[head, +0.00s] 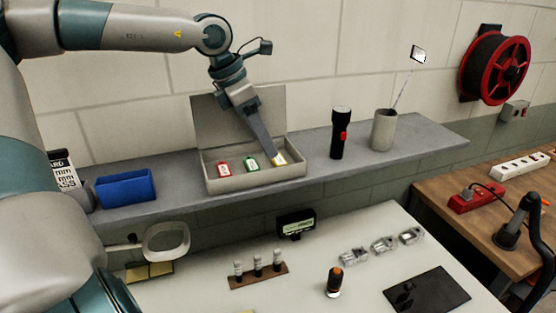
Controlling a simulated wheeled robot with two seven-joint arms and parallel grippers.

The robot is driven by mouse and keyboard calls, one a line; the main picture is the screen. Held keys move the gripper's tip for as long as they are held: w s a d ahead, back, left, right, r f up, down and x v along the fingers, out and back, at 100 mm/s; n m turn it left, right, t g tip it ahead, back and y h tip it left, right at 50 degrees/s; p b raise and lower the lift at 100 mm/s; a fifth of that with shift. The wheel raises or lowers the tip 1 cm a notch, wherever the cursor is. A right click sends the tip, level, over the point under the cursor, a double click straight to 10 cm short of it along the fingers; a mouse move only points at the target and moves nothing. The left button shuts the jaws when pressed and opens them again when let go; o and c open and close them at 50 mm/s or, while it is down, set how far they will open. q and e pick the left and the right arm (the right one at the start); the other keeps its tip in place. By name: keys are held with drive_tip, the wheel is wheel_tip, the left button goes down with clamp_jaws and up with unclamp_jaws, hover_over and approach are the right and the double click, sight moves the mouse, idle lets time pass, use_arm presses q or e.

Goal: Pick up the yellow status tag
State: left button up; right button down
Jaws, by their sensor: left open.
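The yellow status tag (279,159) lies at the right end inside an open grey box (257,183) on the shelf. A green tag (251,164) and a red tag (224,170) lie to its left in the same box. My left gripper (273,154) reaches down into the box from above, with its fingertips at the yellow tag and partly covering it. The gripper is open; I cannot tell whether its fingers touch the tag. My right gripper is out of view.
The box's raised lid (237,118) stands behind the gripper. A black flashlight (340,134) and a grey cup (384,130) stand to the right on the shelf (425,137). A blue bin (126,187) is at left.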

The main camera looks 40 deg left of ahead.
sight(278, 161)
use_arm(q)
drive_tip(key=shift+w+f, duration=0.1)
drive_tip(key=p+x, duration=0.2)
drive_tip(key=shift+w+d+f+p, duration=0.1)
drive_tip(key=shift+w+p, duration=0.2)
drive_tip(key=shift+p, duration=0.05)
drive_tip(key=shift+p+x, duration=0.35)
drive_tip(key=shift+x, duration=0.7)
drive_tip(key=shift+w+f, duration=0.1)
drive_tip(key=shift+f, duration=0.1)
drive_tip(key=c, duration=0.8)
